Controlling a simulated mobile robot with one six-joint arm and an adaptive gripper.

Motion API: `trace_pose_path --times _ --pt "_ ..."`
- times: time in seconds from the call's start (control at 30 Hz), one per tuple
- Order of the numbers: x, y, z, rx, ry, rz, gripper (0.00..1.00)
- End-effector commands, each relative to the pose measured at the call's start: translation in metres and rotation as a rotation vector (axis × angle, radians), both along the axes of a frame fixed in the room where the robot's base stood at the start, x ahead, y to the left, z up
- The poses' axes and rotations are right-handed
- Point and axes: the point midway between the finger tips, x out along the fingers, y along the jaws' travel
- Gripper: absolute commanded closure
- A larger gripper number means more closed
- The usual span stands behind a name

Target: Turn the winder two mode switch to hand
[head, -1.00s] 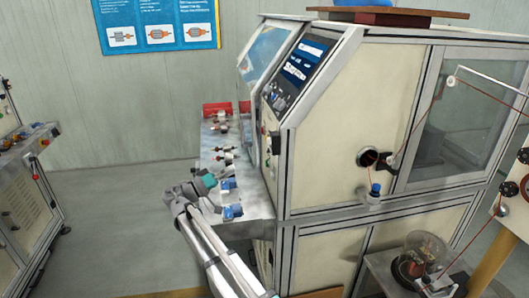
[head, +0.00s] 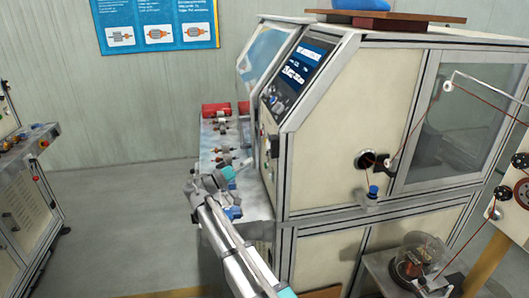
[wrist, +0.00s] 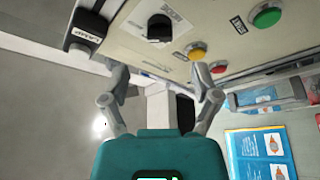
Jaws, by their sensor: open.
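The winder cabinet (head: 335,130) stands in the middle of the head view, with a sloped display panel (head: 292,75) on its front. In the head view my gripper (head: 246,163) is close to the cabinet's front face. The knob is not distinguishable there.
A yellow button (wrist: 197,50), a red button (wrist: 218,68) and a green button (wrist: 267,16) are right of the knob. A black-and-white fitting (wrist: 88,30) is at its left. Armatures and red bins (head: 217,110) occupy the bench. Open floor (head: 120,215) lies to the left.

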Motion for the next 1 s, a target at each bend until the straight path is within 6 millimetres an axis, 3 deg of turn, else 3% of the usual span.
trace_pose_path --times 0.4,0.9,0.93,1.0 --pt "0.029 -0.045 0.016 0.001 0.000 -0.001 0.21" --pt "0.034 -0.054 0.018 0.000 0.000 0.002 0.21" --pt "0.034 -0.054 0.018 0.000 0.000 0.002 0.23" --pt "0.034 -0.054 0.018 0.000 0.000 0.002 0.36"
